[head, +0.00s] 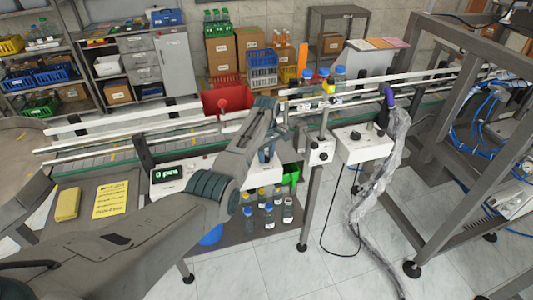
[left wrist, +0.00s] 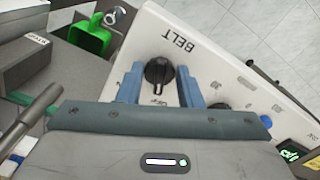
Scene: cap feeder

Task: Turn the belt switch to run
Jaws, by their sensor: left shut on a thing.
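The belt switch is a round black knob (left wrist: 159,72) on a white panel (left wrist: 215,50) marked BELT, seen upside down in the left wrist view. Its grip bar runs roughly up and down in that view; the small marks by it are too small to read. My left gripper (left wrist: 160,88) has its two blue fingers on either side of the knob and is shut on it. In the head view my left gripper (head: 267,152) reaches down at the panel front beside the conveyor, and the arm hides the knob. My right gripper is not in view.
The counter display (head: 167,173) reads 0 pcs. A white box with a black knob (head: 363,145) is to the right. A green scoop (left wrist: 90,38) lies near the panel.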

